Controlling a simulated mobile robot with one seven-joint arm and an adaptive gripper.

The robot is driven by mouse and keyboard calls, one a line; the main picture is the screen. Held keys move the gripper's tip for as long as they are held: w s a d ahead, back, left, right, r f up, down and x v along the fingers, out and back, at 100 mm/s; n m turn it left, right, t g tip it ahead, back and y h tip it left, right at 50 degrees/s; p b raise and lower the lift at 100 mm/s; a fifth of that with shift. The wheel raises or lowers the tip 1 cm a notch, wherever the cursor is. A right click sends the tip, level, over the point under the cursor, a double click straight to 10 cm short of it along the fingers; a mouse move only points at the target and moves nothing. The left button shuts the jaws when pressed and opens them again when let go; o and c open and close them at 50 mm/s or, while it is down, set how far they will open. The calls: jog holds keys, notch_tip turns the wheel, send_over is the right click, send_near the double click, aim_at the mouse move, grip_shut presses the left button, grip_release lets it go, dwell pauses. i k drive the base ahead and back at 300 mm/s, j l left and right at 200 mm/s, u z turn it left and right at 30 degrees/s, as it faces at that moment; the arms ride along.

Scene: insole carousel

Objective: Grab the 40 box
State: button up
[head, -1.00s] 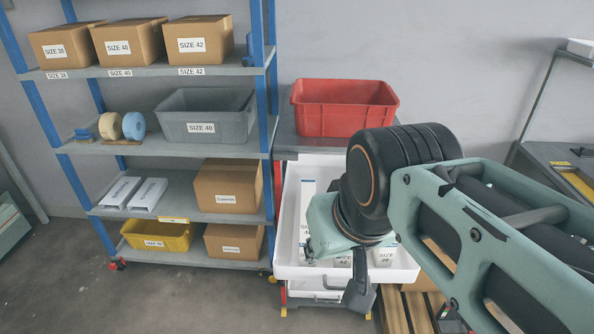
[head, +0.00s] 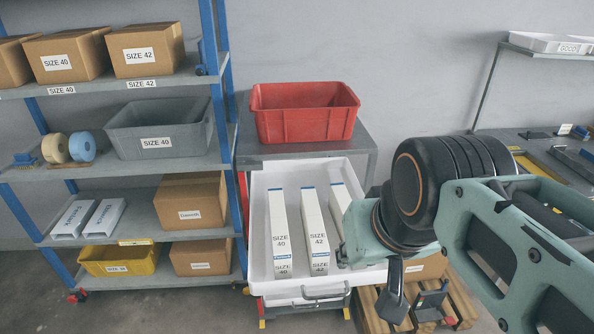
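A long, narrow white box labelled SIZE 40 (head: 279,233) lies in the open white drawer (head: 260,215), at its left side. A similar SIZE 42 box (head: 315,232) lies just right of it. A third white box (head: 341,206) lies further right, partly hidden by my arm. My gripper (head: 369,276) is at the drawer's right front side, apart from the SIZE 40 box. Its fingers are seen from behind and partly hidden, so I cannot tell how far they are open. A cardboard box labelled SIZE 40 (head: 66,58) stands on the top shelf at left.
A red bin (head: 305,112) stands on the grey top behind the drawer. The blue-posted shelf (head: 222,110) at left holds a grey SIZE 40 bin (head: 160,128), cardboard boxes and a yellow bin (head: 118,262). A wooden pallet (head: 375,318) lies below my arm. A workbench stands at right.

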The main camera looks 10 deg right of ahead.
aim_at(281, 250)
jog(key=k+l+u, duration=0.25)
jog(key=k+l, duration=0.15)
jog(key=k+l+u, duration=0.25)
jog(key=k+l, duration=0.2)
